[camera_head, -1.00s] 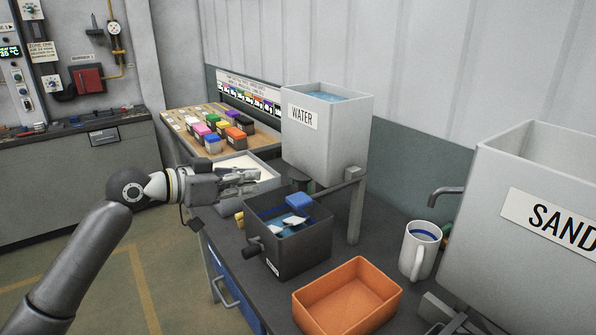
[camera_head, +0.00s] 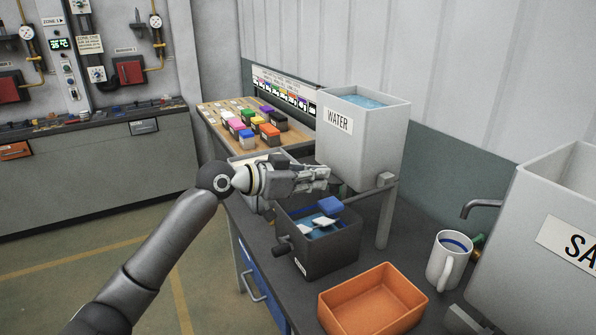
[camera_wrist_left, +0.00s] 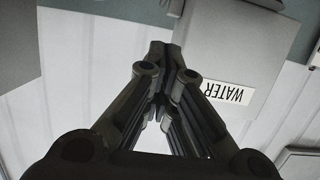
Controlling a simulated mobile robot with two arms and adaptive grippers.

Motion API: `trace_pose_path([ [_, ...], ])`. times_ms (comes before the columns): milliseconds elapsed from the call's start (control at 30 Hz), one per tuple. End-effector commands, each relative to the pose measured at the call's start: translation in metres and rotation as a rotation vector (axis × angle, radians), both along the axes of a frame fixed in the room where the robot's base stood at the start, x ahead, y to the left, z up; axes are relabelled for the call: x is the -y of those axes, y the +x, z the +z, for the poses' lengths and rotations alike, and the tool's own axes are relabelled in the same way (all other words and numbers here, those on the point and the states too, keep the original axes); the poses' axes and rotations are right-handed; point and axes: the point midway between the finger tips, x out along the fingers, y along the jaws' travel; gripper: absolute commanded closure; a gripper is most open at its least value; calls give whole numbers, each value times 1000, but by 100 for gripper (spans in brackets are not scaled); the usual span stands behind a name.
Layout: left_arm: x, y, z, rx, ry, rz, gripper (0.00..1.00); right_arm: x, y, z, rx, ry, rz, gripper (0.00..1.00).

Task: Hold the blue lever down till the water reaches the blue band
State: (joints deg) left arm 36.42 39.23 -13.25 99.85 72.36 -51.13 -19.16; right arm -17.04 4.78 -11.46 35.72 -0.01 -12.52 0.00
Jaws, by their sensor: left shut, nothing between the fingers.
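The blue lever (camera_head: 331,205) is a flat blue paddle over the back right of a dark grey bin (camera_head: 332,258). Water (camera_head: 309,216) shows inside the bin with white pieces (camera_head: 322,221) in it. A dark blue band (camera_head: 297,210) runs along the bin's inner wall; I cannot tell the exact gap between it and the water. My left gripper (camera_head: 327,179) is shut and empty, above and slightly behind the lever in the picture, apart from it. It also shows shut in the left wrist view (camera_wrist_left: 163,50). My right gripper is not in view.
A grey WATER tank (camera_head: 360,150) stands on legs behind the bin. An orange tray (camera_head: 375,318) is in front, a white mug (camera_head: 440,265) with a blue band inside is to the right, beside the SAND tank (camera_head: 540,265). Colored blocks (camera_head: 262,125) sit on a board behind.

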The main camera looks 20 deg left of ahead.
Motion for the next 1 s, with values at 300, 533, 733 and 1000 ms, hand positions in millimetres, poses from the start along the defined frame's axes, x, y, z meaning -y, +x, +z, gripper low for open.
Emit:
trace_pose_path([
  [300,13,16,-34,-3,0,0,100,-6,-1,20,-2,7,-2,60],
  [533,12,16,-45,0,0,1,100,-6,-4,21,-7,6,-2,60],
  [733,12,16,-46,0,0,1,100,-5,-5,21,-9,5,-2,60],
  [1000,12,16,-57,17,-14,0,100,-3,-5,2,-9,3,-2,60],
])
